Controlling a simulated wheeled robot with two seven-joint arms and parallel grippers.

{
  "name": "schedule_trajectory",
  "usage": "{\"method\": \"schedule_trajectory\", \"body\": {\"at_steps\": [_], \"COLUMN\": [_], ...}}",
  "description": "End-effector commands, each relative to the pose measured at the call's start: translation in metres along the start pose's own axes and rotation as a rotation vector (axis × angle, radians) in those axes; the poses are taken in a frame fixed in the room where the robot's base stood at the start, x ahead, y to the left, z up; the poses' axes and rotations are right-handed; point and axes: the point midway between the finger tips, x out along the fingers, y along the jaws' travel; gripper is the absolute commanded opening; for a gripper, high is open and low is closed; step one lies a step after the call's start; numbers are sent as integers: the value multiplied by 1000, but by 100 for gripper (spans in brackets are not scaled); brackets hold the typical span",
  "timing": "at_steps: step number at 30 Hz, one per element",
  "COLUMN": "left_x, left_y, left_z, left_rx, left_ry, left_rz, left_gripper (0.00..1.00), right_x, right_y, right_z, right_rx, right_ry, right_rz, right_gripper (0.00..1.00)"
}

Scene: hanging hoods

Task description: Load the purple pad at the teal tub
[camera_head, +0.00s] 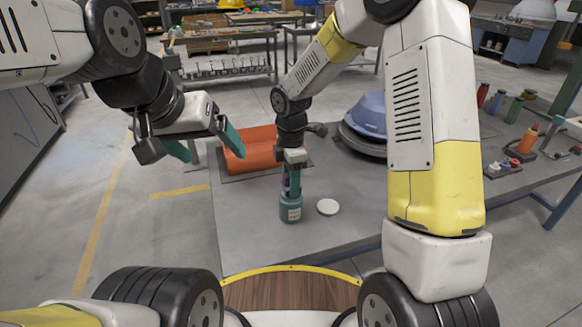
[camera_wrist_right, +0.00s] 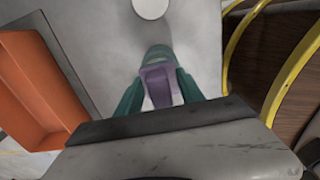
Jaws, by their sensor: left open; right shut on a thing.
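The teal tub (camera_head: 291,211) stands upright on the grey table, with a pale label on its front. My right gripper (camera_head: 291,186) points down right above the tub. It is shut on the purple pad (camera_wrist_right: 160,84), which shows between its teal fingers in the right wrist view. Part of the teal tub (camera_wrist_right: 158,53) shows just beyond the pad there. I cannot tell whether the pad touches the tub or is inside its mouth. A white round disc (camera_head: 328,206) lies flat on the table to the right of the tub. My left gripper (camera_head: 207,145) is open and empty, left of the orange bin.
The orange bin (camera_head: 251,151) stands behind and left of the tub. A blue hood (camera_head: 366,115) on a dark round base is behind to the right. Several bottles and small parts stand at the table's far right. The table's front left is clear.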

Motion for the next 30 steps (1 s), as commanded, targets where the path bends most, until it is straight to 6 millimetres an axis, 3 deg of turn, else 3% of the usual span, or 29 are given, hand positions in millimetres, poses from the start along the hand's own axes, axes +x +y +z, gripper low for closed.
{"method": "schedule_trajectory", "body": {"at_steps": [30], "left_x": [0], "left_y": [0], "left_z": [0], "left_rx": [0], "left_ry": [0], "left_rz": [0], "left_gripper": [86], "right_x": [7], "right_y": [0], "right_z": [0], "right_rx": [0], "right_ry": [0], "right_rz": [-1], "right_gripper": [13]}}
